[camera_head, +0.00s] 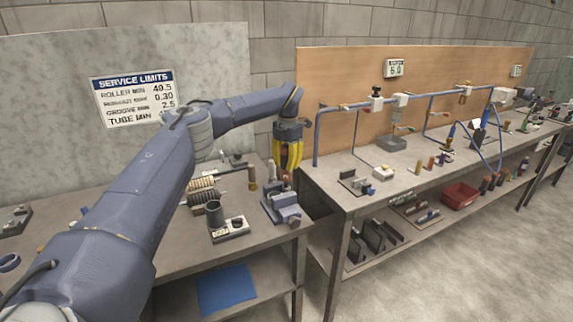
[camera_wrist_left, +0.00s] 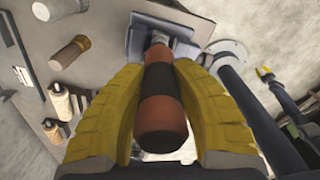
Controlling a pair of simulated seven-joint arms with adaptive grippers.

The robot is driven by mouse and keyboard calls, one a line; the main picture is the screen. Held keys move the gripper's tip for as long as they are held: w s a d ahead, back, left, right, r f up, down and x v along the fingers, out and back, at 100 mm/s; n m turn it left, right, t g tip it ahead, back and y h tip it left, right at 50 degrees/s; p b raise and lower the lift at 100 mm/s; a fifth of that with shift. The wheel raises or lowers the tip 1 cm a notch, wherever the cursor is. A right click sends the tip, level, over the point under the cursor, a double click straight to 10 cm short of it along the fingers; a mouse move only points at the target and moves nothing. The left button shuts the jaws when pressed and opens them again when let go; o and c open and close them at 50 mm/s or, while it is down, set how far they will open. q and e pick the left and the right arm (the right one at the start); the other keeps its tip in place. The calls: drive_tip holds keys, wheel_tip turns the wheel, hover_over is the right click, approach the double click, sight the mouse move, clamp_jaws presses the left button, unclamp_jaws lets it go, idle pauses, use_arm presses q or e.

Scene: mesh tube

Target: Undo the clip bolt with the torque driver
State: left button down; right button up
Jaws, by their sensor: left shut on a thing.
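My left gripper (camera_head: 288,172) has yellow fingers and points down over the right end of the left bench. In the left wrist view its fingers (camera_wrist_left: 162,110) are shut on both sides of a red-brown handle with a black band (camera_wrist_left: 161,92), which looks like the torque driver. The handle's far end reaches a blue-grey vice-like fixture (camera_head: 283,206). The fixture also shows in the left wrist view (camera_wrist_left: 135,42); I cannot tell whether the driver touches it. Blue tube with several clips (camera_head: 376,104) runs along the wooden board, but I cannot make out the clip bolt. My right gripper is not in view.
A dark cup on a block (camera_head: 214,215), a ribbed roller (camera_head: 203,192) and a brown peg (camera_head: 253,178) stand left of the fixture. A gap separates the left bench from the right bench (camera_head: 340,195). A red bin (camera_head: 460,195) sits on the right bench's lower shelf.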

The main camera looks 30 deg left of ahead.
sight(287, 146)
use_arm(q)
drive_tip(key=shift+s+f, duration=0.1)
idle(0.5)
drive_tip(key=shift+r, duration=3.1)
